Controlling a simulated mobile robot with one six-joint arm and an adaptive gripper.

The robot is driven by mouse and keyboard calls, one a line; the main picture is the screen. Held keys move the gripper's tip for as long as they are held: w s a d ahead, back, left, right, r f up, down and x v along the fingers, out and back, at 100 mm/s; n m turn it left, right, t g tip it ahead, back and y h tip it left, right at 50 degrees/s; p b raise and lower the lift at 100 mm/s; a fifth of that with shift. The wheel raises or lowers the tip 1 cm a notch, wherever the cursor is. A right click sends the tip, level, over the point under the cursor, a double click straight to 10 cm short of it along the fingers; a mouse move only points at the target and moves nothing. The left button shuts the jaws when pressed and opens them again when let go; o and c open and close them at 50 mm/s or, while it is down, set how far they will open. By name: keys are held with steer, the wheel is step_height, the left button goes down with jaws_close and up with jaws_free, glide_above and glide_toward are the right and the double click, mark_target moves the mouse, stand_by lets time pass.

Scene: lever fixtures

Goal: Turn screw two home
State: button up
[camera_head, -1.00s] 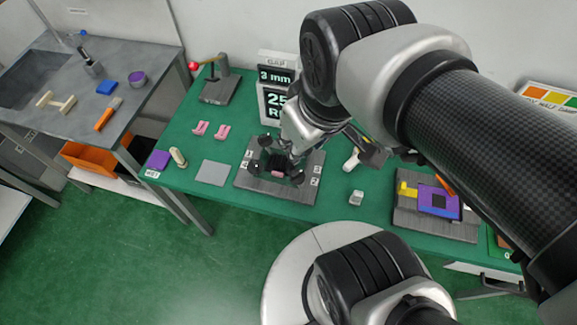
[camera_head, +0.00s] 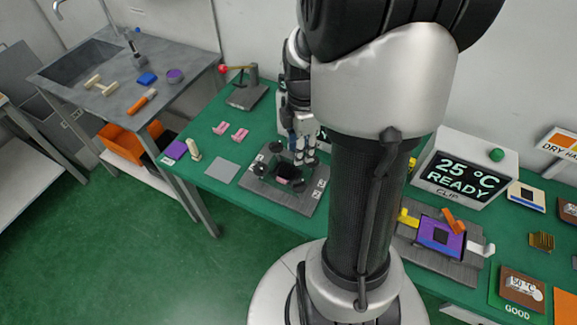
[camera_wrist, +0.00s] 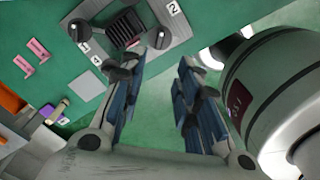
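The grey fixture plate (camera_head: 300,200) lies on the green table with a dark ribbed block (camera_head: 288,172) and dark knobs around it. In the wrist view the plate shows at the top, with a label 2 (camera_wrist: 173,8) at its right. The dark knob (camera_wrist: 158,38) nearest that label is close to my left-hand fingertip; whether they touch I cannot tell. Another knob (camera_wrist: 118,72) sits by the label 4, partly against the same finger. My gripper (camera_wrist: 165,68) is open, with nothing seen between its fingers. In the head view it is over the plate's far side, partly hidden by my arm.
A red-knobbed lever stand (camera_head: 247,96), two pink pieces (camera_head: 230,131) and a grey pad (camera_head: 222,171) are left of the plate. Right of my arm are a purple clip fixture (camera_head: 440,237) and a display reading 25 °C READY (camera_head: 455,178).

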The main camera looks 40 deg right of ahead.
mark_target(299, 181)
step_height(299, 181, down, 14)
steer(key=b, duration=0.4)
steer(key=shift+f, duration=0.1)
steer(key=shift+c, duration=0.6)
jaws_close()
